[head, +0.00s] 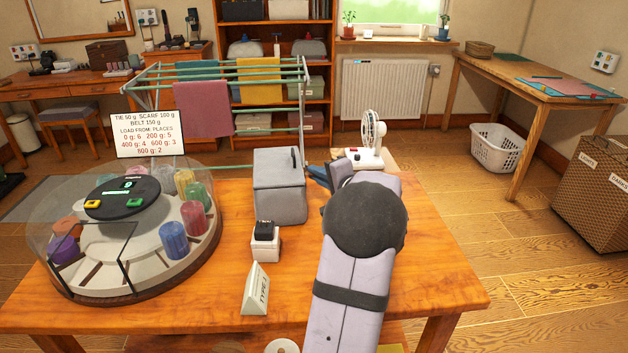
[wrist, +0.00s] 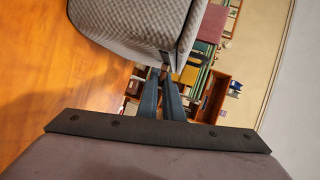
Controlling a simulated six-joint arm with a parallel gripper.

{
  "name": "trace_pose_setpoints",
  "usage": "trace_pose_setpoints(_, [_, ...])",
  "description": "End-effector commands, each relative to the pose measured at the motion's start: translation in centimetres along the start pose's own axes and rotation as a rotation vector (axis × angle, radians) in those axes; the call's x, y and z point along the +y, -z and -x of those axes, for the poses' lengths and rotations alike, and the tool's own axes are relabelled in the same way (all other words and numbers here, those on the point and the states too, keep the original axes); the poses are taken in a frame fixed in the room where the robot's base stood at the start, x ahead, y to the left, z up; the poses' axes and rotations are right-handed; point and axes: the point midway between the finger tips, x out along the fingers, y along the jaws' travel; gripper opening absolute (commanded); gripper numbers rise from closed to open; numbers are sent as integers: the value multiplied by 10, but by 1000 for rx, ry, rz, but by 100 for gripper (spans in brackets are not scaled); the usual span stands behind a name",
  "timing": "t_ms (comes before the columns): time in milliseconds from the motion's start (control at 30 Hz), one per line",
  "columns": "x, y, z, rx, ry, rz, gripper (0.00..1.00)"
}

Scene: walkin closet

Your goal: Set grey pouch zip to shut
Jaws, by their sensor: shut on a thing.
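The grey pouch (head: 279,198) stands upright on the wooden table, a boxy fabric block with a dark strip on its top near the right end. In the wrist view the pouch (wrist: 135,25) fills the upper middle, with its textured side and a seam along its edge. My gripper (head: 308,168) reaches in from the right at the pouch's upper right side. In the wrist view my gripper's blue fingers (wrist: 164,72) come together at the pouch's edge, shut on the zip pull. The pull itself is too small and too covered to make out.
A round carousel (head: 75,275) with coloured rolls under a clear cover stands left. A small black-topped box (head: 265,243) and a folded sign (head: 255,290) stand in front of the pouch. A drying rack (head: 215,72) and a small fan (head: 371,135) are behind. The table's right front is clear.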

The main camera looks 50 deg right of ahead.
Motion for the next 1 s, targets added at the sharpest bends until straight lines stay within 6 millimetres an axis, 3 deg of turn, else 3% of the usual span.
trace_pose_setpoints(33, [9, -4, 7, 2, -1, 4, 0])
trace_pose_setpoints(400, [12, -19, 40, 0, -4, 3, 0])
trace_pose_setpoints(833, [11, -21, 43, -3, -6, 1, 0])
trace_pose_setpoints(933, [11, -21, 43, -3, -5, 1, 25])
trace_pose_setpoints(1000, [11, -20, 43, -2, -4, 0, 26])
